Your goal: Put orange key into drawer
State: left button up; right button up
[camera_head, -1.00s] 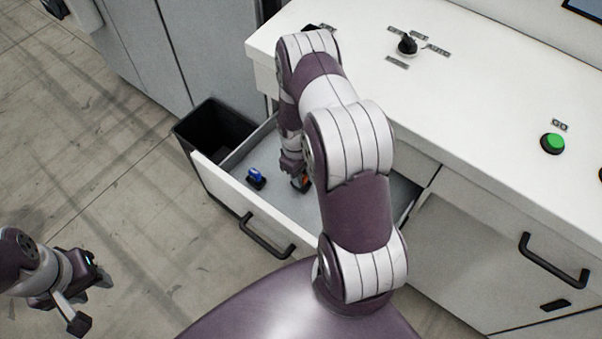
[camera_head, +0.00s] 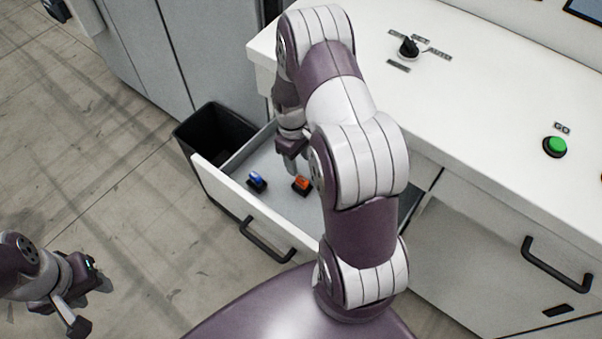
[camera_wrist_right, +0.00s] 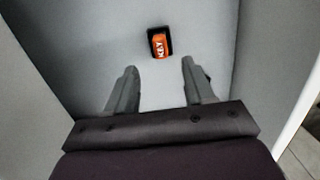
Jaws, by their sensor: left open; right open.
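The orange key (camera_head: 301,184) lies on the floor of the open drawer (camera_head: 228,190). It also shows in the right wrist view (camera_wrist_right: 159,43), with its orange face marked KEY and a black edge around it. My right gripper (camera_head: 291,163) is over the drawer, open and empty. In the right wrist view its two fingers (camera_wrist_right: 158,80) are apart, and the key lies beyond their tips, not between them. My left gripper (camera_head: 88,303) is open and empty above the floor at the lower left, away from the drawer.
A blue key-like object (camera_head: 257,180) lies in the drawer left of the orange key. A black bin (camera_head: 214,130) stands behind the drawer's left side. The white counter (camera_head: 470,110) carries a black rotary switch (camera_head: 408,47) and a green button (camera_head: 555,146). My right arm hides part of the drawer.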

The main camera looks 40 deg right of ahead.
jog(key=s+a+r+m+t, duration=0.1)
jog(key=s+a+r, duration=0.1)
jog(key=a+r, duration=0.75)
jog(key=s+a+r+m+t, duration=0.1)
jog(key=s+a+r+m, duration=0.1)
jog(key=s+a+r, duration=0.2)
jog(key=s+r, duration=0.1)
jog(key=s, duration=0.2)
jog(key=shift+s+t, duration=0.3)
jog(key=shift+t, duration=0.1)
